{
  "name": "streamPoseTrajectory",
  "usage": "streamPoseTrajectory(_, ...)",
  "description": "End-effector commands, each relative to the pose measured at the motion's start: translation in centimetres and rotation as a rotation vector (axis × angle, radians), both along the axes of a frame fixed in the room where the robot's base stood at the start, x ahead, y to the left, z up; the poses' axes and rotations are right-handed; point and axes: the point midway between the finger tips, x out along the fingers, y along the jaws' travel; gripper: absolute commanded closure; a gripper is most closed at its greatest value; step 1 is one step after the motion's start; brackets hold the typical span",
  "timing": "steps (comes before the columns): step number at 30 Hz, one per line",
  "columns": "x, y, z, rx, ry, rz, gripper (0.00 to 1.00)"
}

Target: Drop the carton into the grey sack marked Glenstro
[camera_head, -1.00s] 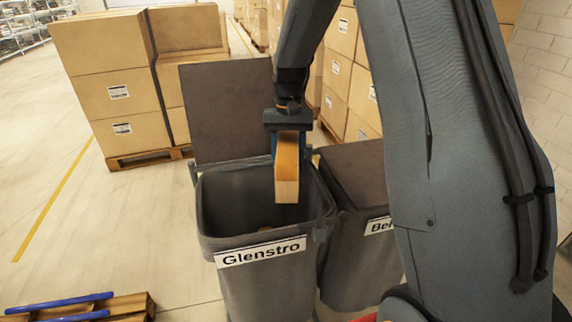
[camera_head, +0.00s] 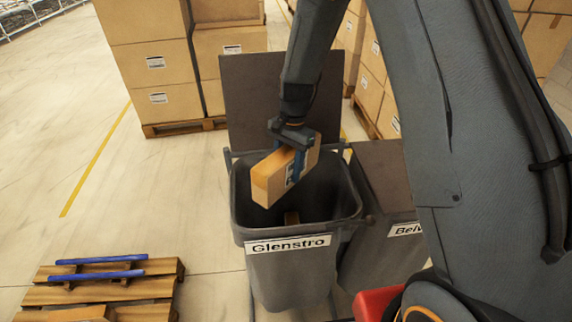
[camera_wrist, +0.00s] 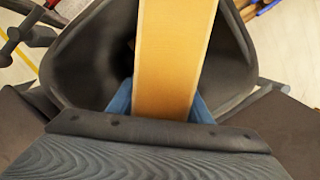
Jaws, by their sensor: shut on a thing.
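The carton (camera_head: 282,173) is a flat tan box, held tilted over the open mouth of the grey sack marked Glenstro (camera_head: 290,275). My gripper (camera_head: 295,158) is shut on the carton, with blue fingers on its two sides. In the wrist view the carton (camera_wrist: 174,60) runs up the middle over the dark inside of the sack (camera_wrist: 90,60). The sack's lid (camera_head: 270,100) stands raised behind it.
A second grey sack (camera_head: 380,262), its label partly hidden, stands close to the right with its lid shut. Stacked boxes (camera_head: 155,75) on a pallet stand behind. A low pallet with blue bars (camera_head: 100,290) lies at the front left.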

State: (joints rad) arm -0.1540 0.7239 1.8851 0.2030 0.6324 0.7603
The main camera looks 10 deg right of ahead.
Motion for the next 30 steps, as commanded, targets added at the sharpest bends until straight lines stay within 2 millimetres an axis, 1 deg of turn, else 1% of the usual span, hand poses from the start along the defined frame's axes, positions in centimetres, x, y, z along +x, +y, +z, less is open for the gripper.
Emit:
streamPoseTrajectory(1,0.1,-0.1,-0.6,0.000,0.000,-0.002,0.90)
streamPoseTrajectory(9,0.1,-0.1,-3.6,0.000,0.001,0.000,0.90)
streamPoseTrajectory(13,0.1,-0.1,-4.8,0.000,0.000,0.002,0.90)
streamPoseTrajectory(17,0.1,0.0,-5.3,0.000,-0.001,0.003,0.90)
streamPoseTrajectory(24,0.0,0.0,-5.2,0.000,-0.001,0.004,0.90)
streamPoseTrajectory(25,0.0,0.0,-5.2,0.000,-0.001,0.004,0.51)
streamPoseTrajectory(28,0.0,0.1,-5.2,0.000,-0.001,0.004,0.35)
streamPoseTrajectory(30,0.0,0.1,-5.2,0.000,0.000,0.004,0.33)
